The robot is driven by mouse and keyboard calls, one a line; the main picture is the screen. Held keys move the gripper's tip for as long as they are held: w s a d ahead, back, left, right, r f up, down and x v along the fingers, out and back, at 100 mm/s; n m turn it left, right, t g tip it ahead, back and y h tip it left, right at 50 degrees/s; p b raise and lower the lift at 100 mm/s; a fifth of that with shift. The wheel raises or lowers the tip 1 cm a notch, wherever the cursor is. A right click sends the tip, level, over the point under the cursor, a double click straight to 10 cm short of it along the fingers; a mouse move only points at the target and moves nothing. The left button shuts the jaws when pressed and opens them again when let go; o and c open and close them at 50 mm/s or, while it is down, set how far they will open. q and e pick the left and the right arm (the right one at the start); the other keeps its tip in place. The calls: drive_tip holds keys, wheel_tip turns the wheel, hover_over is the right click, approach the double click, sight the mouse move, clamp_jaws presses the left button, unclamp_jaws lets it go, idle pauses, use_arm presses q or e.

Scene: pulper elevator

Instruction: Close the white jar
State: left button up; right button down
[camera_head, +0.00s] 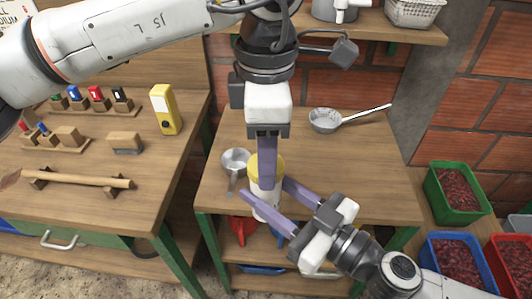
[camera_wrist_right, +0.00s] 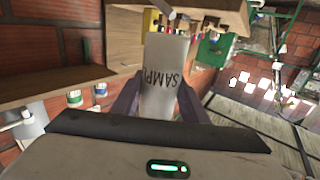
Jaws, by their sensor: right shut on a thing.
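Whether the lid is seated on the jar is hidden. My right gripper (camera_head: 264,208) comes from the lower right, its purple fingers on both sides of the jar body, shut on it. In the right wrist view the jar (camera_wrist_right: 165,78), with dark lettering, sits between the fingers. My left gripper (camera_head: 267,184) points straight down over the lid. One finger overlaps the lid; the other is hidden, so its grip is unclear.
A metal pan (camera_head: 236,160) stands just left of the jar. A strainer (camera_head: 325,120) lies behind it to the right. The left table (camera_head: 75,160) holds a yellow box (camera_head: 164,109) and a wooden-handled tool (camera_head: 80,179). Crates (camera_head: 455,194) stand at right.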

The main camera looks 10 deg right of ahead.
use_arm(q)
drive_tip(key=m, duration=1.4)
drive_tip(key=o, duration=1.2)
drive_tip(key=shift+r, duration=2.2)
drive_tip(key=shift+c, duration=0.5)
